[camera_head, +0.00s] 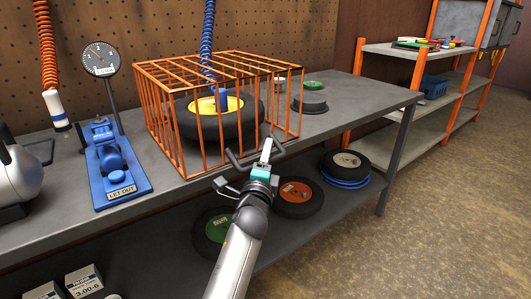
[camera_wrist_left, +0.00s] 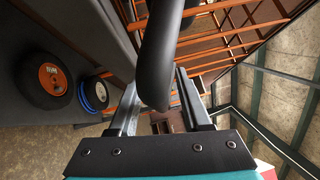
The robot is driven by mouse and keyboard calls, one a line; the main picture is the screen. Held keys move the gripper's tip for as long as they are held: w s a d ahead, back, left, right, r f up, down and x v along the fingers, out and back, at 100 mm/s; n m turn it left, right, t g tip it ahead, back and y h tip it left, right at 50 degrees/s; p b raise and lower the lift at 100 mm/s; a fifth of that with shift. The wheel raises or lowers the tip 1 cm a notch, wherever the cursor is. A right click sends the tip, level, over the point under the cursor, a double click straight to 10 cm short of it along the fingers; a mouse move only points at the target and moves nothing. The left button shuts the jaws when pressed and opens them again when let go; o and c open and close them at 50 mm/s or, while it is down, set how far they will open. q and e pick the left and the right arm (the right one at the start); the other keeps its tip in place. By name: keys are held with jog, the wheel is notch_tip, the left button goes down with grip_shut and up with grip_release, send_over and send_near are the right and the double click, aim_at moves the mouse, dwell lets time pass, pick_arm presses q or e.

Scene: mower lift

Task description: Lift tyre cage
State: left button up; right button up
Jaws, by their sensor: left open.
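The orange wire tyre cage (camera_head: 220,62) stands on the grey workbench over a black tyre with a yellow hub (camera_head: 228,105). A dark bar handle (camera_head: 236,162) sticks out at the cage's front right. My left gripper (camera_head: 265,152) is at this handle, outside the cage, with its jaws open. In the left wrist view the dark handle (camera_wrist_left: 160,60) runs between the two apart fingers (camera_wrist_left: 157,95). I cannot tell whether a finger touches it. The orange cage bars (camera_wrist_left: 235,40) show beyond. My right gripper is not in view.
A blue device marked "LET OUT" (camera_head: 117,170) and a pressure gauge (camera_head: 100,58) are left of the cage. A blue coiled hose (camera_head: 207,40) runs down into it. Loose wheels, one orange-hubbed (camera_head: 297,193), lie on the lower shelf. The bench right of the cage is mostly clear.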

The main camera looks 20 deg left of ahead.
pick_arm(q)
jog(key=shift+c, duration=0.2)
grip_shut()
dwell(1.1)
